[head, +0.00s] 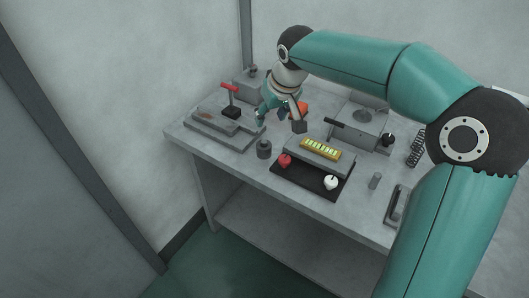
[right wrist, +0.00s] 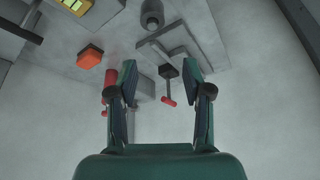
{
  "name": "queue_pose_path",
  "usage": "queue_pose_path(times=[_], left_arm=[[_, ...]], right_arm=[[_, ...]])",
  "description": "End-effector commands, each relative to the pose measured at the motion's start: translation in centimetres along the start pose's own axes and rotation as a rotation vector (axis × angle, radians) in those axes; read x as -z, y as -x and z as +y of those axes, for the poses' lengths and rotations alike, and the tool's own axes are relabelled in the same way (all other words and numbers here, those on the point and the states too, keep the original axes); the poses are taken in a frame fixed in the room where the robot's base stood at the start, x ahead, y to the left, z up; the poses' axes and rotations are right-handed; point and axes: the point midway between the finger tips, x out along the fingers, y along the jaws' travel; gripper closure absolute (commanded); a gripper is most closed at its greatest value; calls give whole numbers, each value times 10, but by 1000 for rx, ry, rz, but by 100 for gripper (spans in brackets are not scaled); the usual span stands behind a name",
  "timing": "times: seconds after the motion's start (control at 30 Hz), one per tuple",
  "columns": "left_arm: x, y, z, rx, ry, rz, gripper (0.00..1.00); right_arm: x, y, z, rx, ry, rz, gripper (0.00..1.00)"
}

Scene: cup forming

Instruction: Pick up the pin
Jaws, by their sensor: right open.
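My right gripper (head: 270,115) hangs over the back of the grey table, left of the orange block (head: 299,108). In the right wrist view the gripper (right wrist: 160,98) is open, with nothing between its fingers. A red upright piece (right wrist: 109,88) shows partly behind the left finger there. A lever with a red handle (right wrist: 168,101) on a black block shows beyond and between the fingers; its red handle (head: 229,87) also shows in the head view. A small grey cylinder (head: 375,181) stands at the table's right part. I cannot tell which piece is the pin. My left gripper is not in view.
A dark tray (head: 310,183) with a red and a white knob lies at the table's front, by a yellow strip (head: 320,149). A dark cylinder (head: 264,149) stands left of it. A grey plate fixture (head: 222,130) is at left, a spring (head: 416,148) at right.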

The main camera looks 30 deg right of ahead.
Motion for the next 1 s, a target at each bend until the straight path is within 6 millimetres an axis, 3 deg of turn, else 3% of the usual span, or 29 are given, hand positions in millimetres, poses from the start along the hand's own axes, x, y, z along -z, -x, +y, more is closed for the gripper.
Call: queue_pose_path(times=[0.07, 0.17, 0.6, 1.0], left_arm=[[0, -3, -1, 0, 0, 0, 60], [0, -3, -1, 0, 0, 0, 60], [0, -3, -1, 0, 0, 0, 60], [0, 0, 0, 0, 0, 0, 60]], right_arm=[[2, 12, 9, -20, -13, 9, 50], [2, 6, 13, -28, -17, 7, 50], [3, -81, 14, -26, -16, 6, 50], [1, -114, 14, -25, -16, 4, 50]])
